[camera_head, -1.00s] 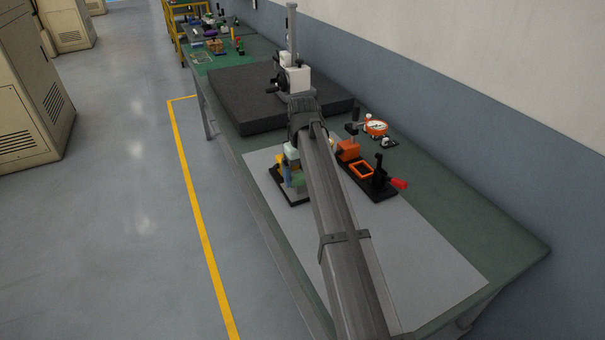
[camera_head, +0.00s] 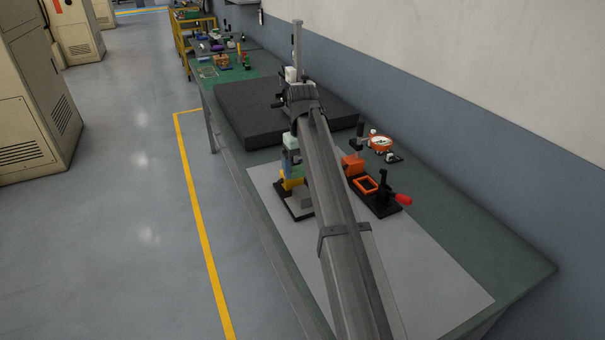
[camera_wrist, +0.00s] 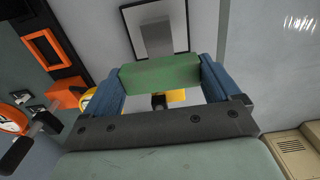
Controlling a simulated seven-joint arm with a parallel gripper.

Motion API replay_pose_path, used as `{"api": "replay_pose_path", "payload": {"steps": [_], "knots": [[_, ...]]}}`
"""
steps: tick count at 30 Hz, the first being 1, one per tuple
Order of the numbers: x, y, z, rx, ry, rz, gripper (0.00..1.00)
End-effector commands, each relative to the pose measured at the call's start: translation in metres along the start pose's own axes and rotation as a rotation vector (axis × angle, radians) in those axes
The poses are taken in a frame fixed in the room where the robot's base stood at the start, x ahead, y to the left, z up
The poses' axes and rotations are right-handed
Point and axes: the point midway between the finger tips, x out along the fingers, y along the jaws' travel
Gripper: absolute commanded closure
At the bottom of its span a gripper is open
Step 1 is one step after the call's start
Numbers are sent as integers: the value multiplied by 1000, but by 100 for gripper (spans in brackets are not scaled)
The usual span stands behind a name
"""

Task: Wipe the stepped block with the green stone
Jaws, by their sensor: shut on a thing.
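My gripper (camera_wrist: 161,80) is shut on the green stone (camera_wrist: 158,74), a plain green bar held crosswise between its two blue fingers in the wrist view. The stepped block (camera_wrist: 153,36) is grey and sits on a dark-edged base beyond the stone; the stone covers part of it. In the head view my gripper (camera_head: 290,163) hangs over the left side of the bench mat, above the grey block (camera_head: 301,199) and its black base (camera_head: 291,213). The stone is hard to make out there. A gap seems to separate stone and block.
A yellow piece (camera_head: 291,184) stands close beside the block. To the right is a black fixture with an orange frame (camera_head: 366,184) and a red-handled clamp (camera_head: 403,199). An orange dial gauge (camera_head: 380,142) lies behind it. A dark slab (camera_head: 240,112) fills the back. The mat's front (camera_head: 430,290) is clear.

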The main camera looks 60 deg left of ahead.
Motion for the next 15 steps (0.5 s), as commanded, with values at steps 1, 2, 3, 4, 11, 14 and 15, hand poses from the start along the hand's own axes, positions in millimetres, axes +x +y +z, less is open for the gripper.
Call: {"api": "replay_pose_path", "payload": {"steps": [1,2,3,4,11,14,15], "knots": [[-5,0,-1,0,1,0,48],[-8,0,-1,0,1,0,48],[-11,0,-1,0,1,0,48],[-14,0,-1,0,1,0,48],[-21,0,0,0,0,0,48],[-20,0,0,0,0,0,48],[-20,0,0,0,0,0,48]]}}
